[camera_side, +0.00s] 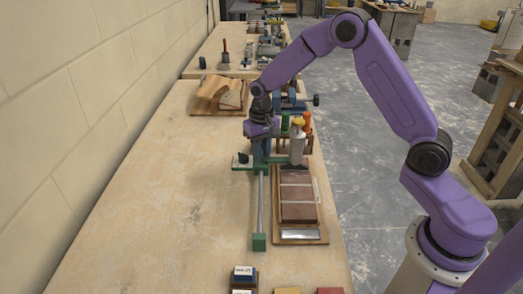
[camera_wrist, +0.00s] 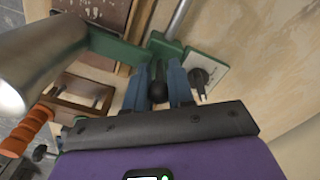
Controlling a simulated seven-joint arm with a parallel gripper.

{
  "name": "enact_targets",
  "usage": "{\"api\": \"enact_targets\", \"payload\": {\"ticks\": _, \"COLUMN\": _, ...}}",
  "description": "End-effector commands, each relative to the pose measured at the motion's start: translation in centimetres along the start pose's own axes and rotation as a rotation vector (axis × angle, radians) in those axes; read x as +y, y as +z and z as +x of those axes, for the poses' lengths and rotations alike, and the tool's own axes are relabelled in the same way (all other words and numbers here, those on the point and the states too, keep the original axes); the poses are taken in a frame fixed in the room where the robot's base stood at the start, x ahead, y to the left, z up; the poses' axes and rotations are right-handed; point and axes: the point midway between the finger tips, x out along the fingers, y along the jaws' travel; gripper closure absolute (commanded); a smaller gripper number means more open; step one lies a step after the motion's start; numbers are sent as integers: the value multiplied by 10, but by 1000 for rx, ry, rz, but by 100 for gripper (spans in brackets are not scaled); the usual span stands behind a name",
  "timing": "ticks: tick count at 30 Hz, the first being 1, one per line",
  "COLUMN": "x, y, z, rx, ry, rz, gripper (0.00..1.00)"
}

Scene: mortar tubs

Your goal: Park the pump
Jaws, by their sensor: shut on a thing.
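My gripper (camera_side: 262,155) is shut on an upright black knob (camera_wrist: 157,82), between its blue fingers in the wrist view. The knob rises from a green carriage (camera_wrist: 122,50) on a metal rail (camera_side: 262,205). In the side view the carriage reaches sideways, with a silver cylinder (camera_side: 297,150), apparently the pump, at its right end. That cylinder looms large in the wrist view (camera_wrist: 40,60). A pale plate with a black pointer (camera_side: 241,160) is at the left end. A green block (camera_side: 259,242) closes the rail's near end. The rail's far end is hidden.
A board with reddish-brown bricks (camera_side: 298,210) lies close right of the rail. A rack with orange- and green-topped items (camera_side: 306,122) stands behind the cylinder. A wooden stand (camera_side: 217,95) is at the back left. Bare tabletop (camera_side: 170,205) lies left of the rail.

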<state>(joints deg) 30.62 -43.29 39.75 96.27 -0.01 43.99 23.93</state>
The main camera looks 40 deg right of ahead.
Motion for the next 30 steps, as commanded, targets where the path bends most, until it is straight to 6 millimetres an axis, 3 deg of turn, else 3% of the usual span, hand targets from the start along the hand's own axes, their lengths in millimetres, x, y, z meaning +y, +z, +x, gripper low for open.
{"api": "enact_targets", "payload": {"ticks": 8, "x": -17, "y": 24, "z": -1, "rx": -1, "ry": 0, "rz": -6, "gripper": 100}}
{"api": "enact_targets", "payload": {"ticks": 24, "x": -98, "y": 146, "z": -1, "rx": -1, "ry": 0, "rz": -8, "gripper": 100}}
{"api": "enact_targets", "payload": {"ticks": 30, "x": -118, "y": 176, "z": -1, "rx": 0, "ry": 0, "rz": -4, "gripper": 100}}
